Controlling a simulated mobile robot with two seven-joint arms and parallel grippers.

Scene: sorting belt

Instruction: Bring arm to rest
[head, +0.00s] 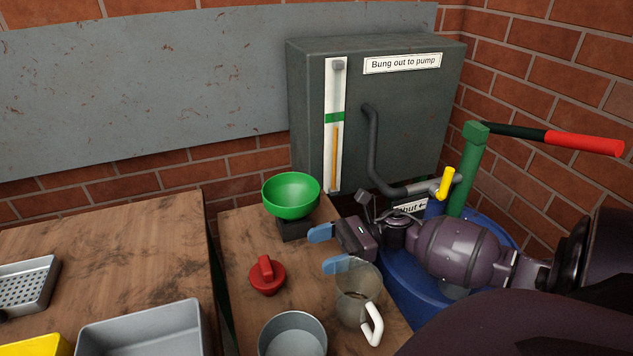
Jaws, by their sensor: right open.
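My right gripper (328,249) reaches in from the right, over the small wooden table (235,240). Its two blue fingertips are apart, with nothing between them. The lower fingertip is just above the rim of a clear jug (355,308) with a white handle; I cannot tell whether they touch. The upper fingertip is near the black block under a green funnel (291,195). My left gripper is not in view.
A red bung (267,277) and a round grey pan (292,335) are on the small table. A blue drum (400,285) with a green pump (467,170) stands behind my right arm. A grey box (415,120) labelled "Bung out to pump" is behind. Trays sit left.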

